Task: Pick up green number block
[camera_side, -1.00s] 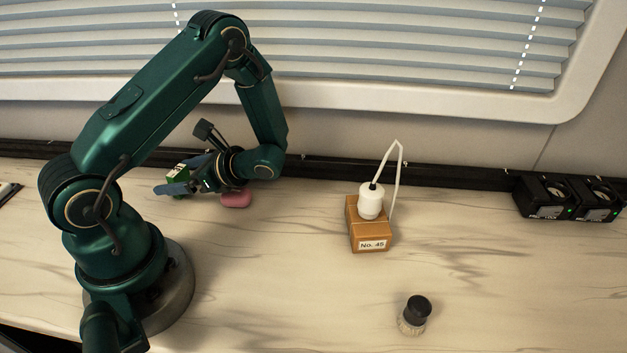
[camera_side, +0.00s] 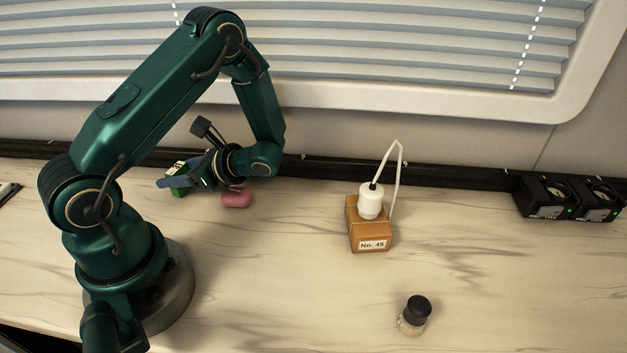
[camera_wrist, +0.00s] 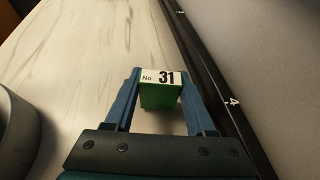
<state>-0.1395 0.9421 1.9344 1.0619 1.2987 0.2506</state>
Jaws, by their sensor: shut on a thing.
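The green number block (camera_wrist: 160,96) has a white label reading "No 31" on its top edge in the wrist view. It sits between the two blue fingers of my gripper (camera_wrist: 162,92), which are shut on it. In the side view the green block (camera_side: 178,190) shows at the fingers of my gripper (camera_side: 176,182), partly hidden by the near finger. I cannot tell whether the block touches the table.
An orange-brown block (camera_side: 368,238) labelled "No. 45" carries a white corded bulb-like piece (camera_side: 371,203). A black-topped jar (camera_side: 414,316) stands in front. Black devices (camera_side: 566,200) stand far right. A dark rail (camera_wrist: 205,75) runs close to the block.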

